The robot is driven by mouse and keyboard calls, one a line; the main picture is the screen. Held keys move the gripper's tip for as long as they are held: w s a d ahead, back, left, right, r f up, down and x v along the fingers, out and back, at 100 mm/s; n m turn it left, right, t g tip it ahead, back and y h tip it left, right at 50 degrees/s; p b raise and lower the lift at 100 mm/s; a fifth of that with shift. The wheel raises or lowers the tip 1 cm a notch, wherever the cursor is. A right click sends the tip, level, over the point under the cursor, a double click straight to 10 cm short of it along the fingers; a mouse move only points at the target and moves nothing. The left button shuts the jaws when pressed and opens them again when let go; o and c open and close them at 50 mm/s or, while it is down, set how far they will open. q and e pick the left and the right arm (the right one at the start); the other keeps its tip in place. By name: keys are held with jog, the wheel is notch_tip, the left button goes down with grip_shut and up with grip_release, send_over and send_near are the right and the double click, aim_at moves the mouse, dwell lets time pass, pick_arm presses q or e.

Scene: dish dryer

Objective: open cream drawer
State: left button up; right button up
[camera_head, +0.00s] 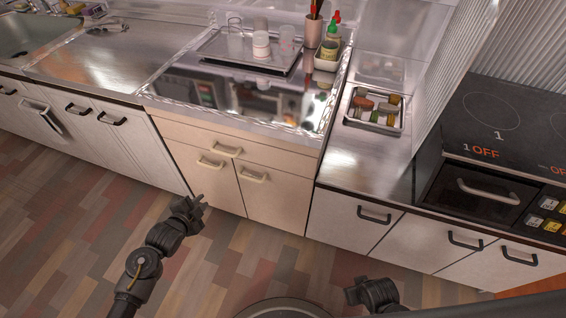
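The cream drawer (273,158) is the top front of the cream cabinet in the middle of the view. It looks shut, flush with the cabinet. My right gripper (352,288) is low at the bottom, over the floor in front of the white cabinets. Its fingers are too small and dark to read.
Two cream doors with handles (211,163) (251,176) sit just below the drawer. A glossy counter (200,85) above holds a tray with cups. White cabinets (350,220) with black handles flank both sides. The wooden floor (80,220) in front is clear.

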pick_arm(q)
notch_tip(320, 180, up, 8)
jog(key=w+d+m+t+h+b, duration=0.1)
jog(key=w+d+m+t+b, duration=0.1)
jog(key=m+b, duration=0.15)
jog(key=m+t+h+b, duration=0.1)
jog(key=m+h, duration=0.1)
jog(key=m, duration=0.2)
send_near(220, 151)
jog(key=shift+n, duration=0.35)
jog(key=x, duration=0.3)
jog(key=b+x, duration=0.1)
jog(key=x, duration=0.6)
jog(key=shift+f+b, duration=0.35)
pick_arm(e)
jog(key=w+v, duration=0.2)
jog(key=v, duration=0.7)
jog(key=shift+w+r+t, duration=0.15)
jog(key=shift+r+t, duration=0.2)
jog(key=shift+t, duration=0.05)
pick_arm(q)
grip_shut()
pick_arm(e)
jog(key=shift+f, duration=0.15)
